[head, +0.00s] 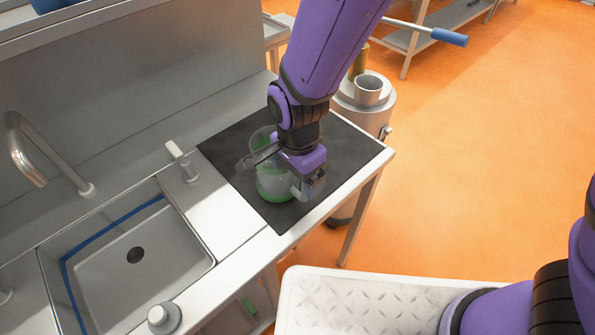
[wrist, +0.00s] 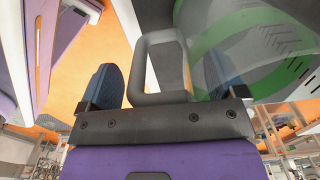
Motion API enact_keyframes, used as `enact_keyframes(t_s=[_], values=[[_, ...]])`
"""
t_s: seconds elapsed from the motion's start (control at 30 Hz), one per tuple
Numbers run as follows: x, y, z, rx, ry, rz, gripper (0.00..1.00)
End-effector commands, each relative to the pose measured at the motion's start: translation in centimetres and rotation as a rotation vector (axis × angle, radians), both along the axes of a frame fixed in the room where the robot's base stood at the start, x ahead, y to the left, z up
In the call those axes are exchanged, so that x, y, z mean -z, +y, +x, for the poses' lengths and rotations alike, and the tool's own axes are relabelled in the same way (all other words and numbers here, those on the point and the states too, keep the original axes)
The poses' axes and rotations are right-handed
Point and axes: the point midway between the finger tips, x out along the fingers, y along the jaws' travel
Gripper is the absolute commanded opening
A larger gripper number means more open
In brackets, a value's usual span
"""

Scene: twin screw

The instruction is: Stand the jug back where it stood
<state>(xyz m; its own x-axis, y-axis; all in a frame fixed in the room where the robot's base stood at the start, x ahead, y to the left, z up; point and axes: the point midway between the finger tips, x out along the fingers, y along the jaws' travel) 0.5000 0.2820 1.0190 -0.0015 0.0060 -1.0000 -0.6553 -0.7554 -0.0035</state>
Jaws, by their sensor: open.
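The jug (head: 266,186) is clear with green at its lower part. It appears upright on the black mat (head: 235,150), partly hidden behind my gripper (head: 311,181). In the wrist view the jug's clear wall and green ring (wrist: 205,55) fill the upper right. Its grey loop handle (wrist: 143,75) lies between the two blue-grey fingers of my gripper (wrist: 160,78). The fingers are apart, with a gap on either side of the handle. Whether either finger touches the jug's wall I cannot tell.
A steel sink (head: 150,275) with a tap (head: 30,150) lies left of the mat. A lever fitting (head: 185,163) stands between them. A metal drum (head: 386,100) with a small pot (head: 369,88) stands beyond the counter's right end. Bare mat shows around the jug.

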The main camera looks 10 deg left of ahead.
Motion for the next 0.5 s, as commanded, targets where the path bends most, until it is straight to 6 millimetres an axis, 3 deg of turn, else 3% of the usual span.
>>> enact_keyframes(t_s=[0.27,0.5], values=[[-2.0,0.1,0.0,-0.002,-0.002,0.004,0.89],[-6.7,0.0,0.0,-0.001,-0.003,0.004,0.89]])
